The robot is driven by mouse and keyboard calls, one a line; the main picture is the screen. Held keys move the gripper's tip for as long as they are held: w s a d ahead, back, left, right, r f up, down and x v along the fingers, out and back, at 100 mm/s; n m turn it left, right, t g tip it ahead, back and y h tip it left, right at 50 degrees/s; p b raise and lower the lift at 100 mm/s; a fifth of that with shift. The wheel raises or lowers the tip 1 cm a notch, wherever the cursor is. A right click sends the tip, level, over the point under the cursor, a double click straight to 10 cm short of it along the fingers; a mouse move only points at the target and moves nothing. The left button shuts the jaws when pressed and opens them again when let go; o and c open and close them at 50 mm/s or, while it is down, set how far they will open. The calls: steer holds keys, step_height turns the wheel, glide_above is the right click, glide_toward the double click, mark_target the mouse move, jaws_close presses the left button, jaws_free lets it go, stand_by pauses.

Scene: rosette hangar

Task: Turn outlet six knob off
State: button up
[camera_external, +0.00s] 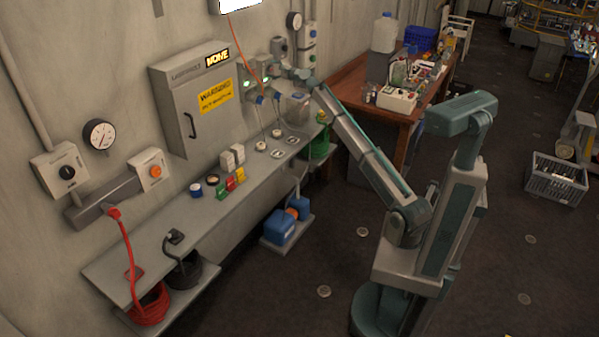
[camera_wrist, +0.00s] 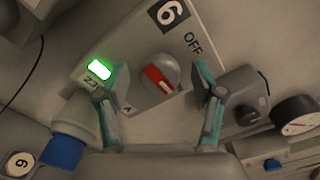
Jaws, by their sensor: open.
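The outlet six knob (camera_wrist: 159,76) is a grey round dial with a red bar and a white mark, in the middle of the wrist view. A green light (camera_wrist: 99,69) glows on the panel's left. My gripper (camera_wrist: 160,84) is open, with one finger on each side of the knob and gaps between. In the external view my gripper (camera_external: 285,73) is at the wall panel, too small for detail.
A blue plug (camera_wrist: 62,151) sits below the panel at lower left, and a gauge (camera_wrist: 295,115) is at right. A grey cabinet (camera_external: 193,97) is left of my gripper. A shelf (camera_external: 150,254) with small items runs below. A wooden table (camera_external: 352,88) stands at right.

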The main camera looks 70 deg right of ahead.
steer(key=c, duration=1.1)
steer(key=shift+c, duration=0.2)
steer(key=shift+w+f+n+b, duration=0.1)
steer(key=shift+n+b, duration=0.2)
steer(key=shift+b, duration=0.15)
steer(key=n+b, duration=0.3)
steer(key=shift+f+b, duration=0.15)
steer(key=shift+b, duration=0.25)
steer(key=n+b, duration=0.4)
steer(key=n, duration=0.1)
steer(key=n+b, duration=0.5)
steer(key=shift+r+n+b, duration=0.2)
steer(key=shift+n+b, duration=1.4)
steer(key=shift+n, duration=0.5)
